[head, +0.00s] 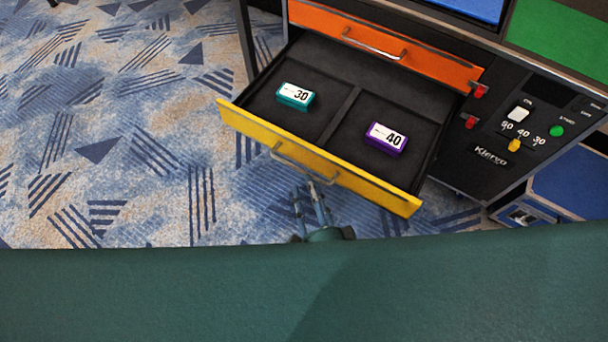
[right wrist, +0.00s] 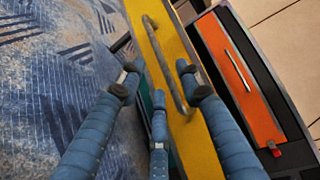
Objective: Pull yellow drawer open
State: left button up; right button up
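The yellow drawer (head: 240,122) stands pulled out from the dark cabinet, its black two-part inside showing in the head view. Its grey bar handle (head: 305,166) is on the yellow front, and the handle also shows in the right wrist view (right wrist: 166,66). My right gripper (head: 311,188) is just in front of the yellow front, by the handle. In the right wrist view its blue fingers (right wrist: 158,82) are spread apart, with the handle bar between them. I cannot tell whether any finger touches the handle. My left gripper is not in view.
A teal box marked 30 (head: 295,96) and a purple box marked 40 (head: 386,138) lie in separate drawer compartments. The orange drawer (head: 432,64) above is shut. A control panel (head: 490,155) with buttons is at right. Carpeted floor (head: 110,140) at left is clear.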

jog(key=v, duration=0.6)
dwell(0.4)
